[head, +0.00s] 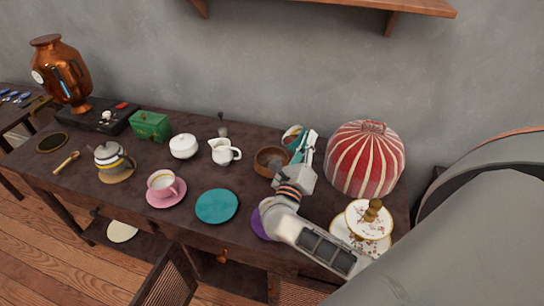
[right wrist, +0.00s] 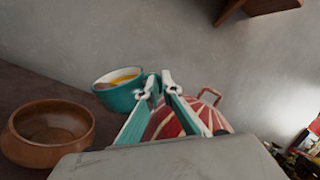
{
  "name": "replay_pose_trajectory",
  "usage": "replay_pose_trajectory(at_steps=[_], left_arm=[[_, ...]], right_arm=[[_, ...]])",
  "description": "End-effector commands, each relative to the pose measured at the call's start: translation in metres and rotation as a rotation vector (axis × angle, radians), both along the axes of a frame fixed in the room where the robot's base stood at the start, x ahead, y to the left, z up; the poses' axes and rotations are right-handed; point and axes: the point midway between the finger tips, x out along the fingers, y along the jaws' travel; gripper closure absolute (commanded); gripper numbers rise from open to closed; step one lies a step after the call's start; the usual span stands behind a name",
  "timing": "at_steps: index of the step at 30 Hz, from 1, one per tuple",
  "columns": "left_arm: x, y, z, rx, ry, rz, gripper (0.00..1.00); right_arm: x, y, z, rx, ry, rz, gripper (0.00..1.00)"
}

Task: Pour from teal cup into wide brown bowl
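The teal cup (head: 291,139) has orange-yellow liquid in it and stands out against the wall at the back of the table. In the right wrist view the teal cup (right wrist: 118,98) is at the fingertips, with the liquid inside its rim. My right gripper (head: 304,142) has its fingers close together on the cup's right side, seemingly at the handle, which they hide. The wide brown bowl (head: 262,162) sits on the table, just left of my right gripper and below the cup. It also shows in the right wrist view (right wrist: 45,150) and looks empty. My left gripper is out of view.
A red striped dome (head: 366,160) stands close right of my gripper. A white creamer (head: 222,152), a teal plate (head: 217,206) and a purple plate (head: 260,220) lie nearby. A tiered floral stand (head: 362,243) is at front right.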

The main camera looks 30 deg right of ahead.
Motion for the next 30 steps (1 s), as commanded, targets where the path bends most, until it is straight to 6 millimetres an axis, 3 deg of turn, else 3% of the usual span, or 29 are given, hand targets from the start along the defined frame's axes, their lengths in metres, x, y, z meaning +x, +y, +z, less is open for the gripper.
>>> replay_pose_trajectory(at_steps=[7,30], left_arm=[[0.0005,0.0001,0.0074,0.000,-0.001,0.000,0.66],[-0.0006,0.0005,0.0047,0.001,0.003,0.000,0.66]], right_arm=[[0.0036,0.0041,0.0080,-0.050,0.034,-0.002,1.00],[0.0065,0.0075,0.0043,-0.112,0.074,-0.011,1.00]])
